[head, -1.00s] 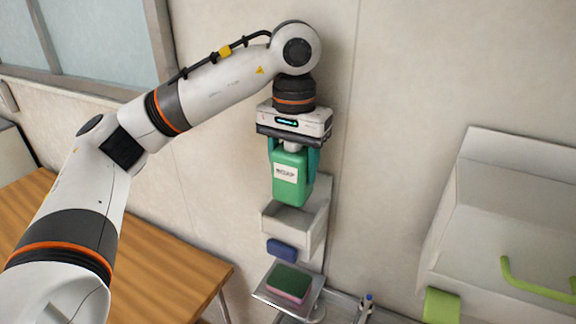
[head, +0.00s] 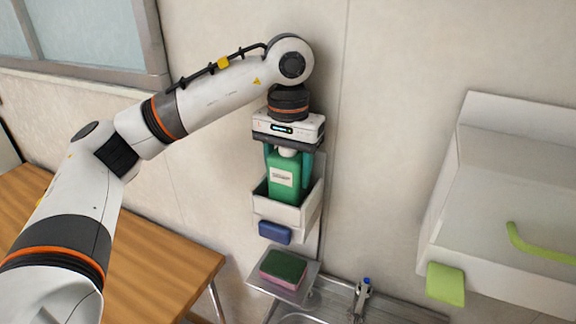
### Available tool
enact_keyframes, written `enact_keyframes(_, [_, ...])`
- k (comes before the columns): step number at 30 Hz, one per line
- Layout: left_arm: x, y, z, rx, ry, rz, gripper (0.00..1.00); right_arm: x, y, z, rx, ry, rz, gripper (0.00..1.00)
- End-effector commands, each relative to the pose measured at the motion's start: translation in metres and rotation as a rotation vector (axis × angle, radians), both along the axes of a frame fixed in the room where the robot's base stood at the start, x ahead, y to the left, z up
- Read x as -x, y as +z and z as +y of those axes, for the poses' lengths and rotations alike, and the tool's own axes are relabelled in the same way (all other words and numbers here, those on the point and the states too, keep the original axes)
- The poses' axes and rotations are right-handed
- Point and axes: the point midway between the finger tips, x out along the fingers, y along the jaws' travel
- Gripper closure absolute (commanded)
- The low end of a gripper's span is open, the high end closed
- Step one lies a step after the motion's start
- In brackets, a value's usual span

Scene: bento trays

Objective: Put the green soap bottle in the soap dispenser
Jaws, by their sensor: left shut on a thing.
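The green soap bottle (head: 284,182) has a white label and a pale cap, and it is upright. My left gripper (head: 287,158) is above it, with teal fingers shut on the bottle's upper part. The bottle's lower end is inside the white open-topped soap dispenser (head: 281,213) on the wall; the front wall hides its base, so I cannot tell whether it touches the bottom. A blue block (head: 274,232) sits on the dispenser's lower front. My right gripper is not in view.
A sponge (head: 283,268) lies on a metal shelf (head: 261,285) below the dispenser. A sink with a faucet (head: 361,298) is at the bottom. A white cabinet (head: 490,225) with a green handle is at right, a wooden table (head: 165,262) at left.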

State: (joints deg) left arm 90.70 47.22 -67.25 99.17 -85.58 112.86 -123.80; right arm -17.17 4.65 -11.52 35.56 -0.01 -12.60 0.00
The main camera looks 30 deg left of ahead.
Motion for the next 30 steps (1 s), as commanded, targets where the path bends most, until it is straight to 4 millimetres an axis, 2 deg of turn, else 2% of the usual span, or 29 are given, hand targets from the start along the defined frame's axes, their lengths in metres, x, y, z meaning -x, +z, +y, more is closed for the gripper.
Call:
enact_keyframes(12, [0.0, 0.0006, 0.0, 0.001, 0.0, -0.001, 0.76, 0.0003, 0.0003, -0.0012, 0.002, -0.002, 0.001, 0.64])
enact_keyframes(13, [0.0, 0.0006, 0.0, 0.001, 0.0, -0.001, 0.41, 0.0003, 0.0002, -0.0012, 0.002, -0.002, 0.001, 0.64])
enact_keyframes(17, [0.0, 0.0005, 0.0, 0.0, 0.0, -0.001, 0.19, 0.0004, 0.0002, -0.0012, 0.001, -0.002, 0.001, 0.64])
enact_keyframes(23, [0.0, 0.0002, 0.0, 0.0, 0.0, 0.0, 0.18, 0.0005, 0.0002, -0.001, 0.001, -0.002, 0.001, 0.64])
enact_keyframes(27, [0.0001, -0.0004, 0.0, 0.0, 0.0, 0.001, 0.0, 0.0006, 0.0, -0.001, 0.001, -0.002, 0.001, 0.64])
enact_keyframes(30, [0.0001, -0.0003, 0.0, 0.0, 0.0, 0.001, 0.0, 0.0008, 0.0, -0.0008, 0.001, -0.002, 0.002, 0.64])
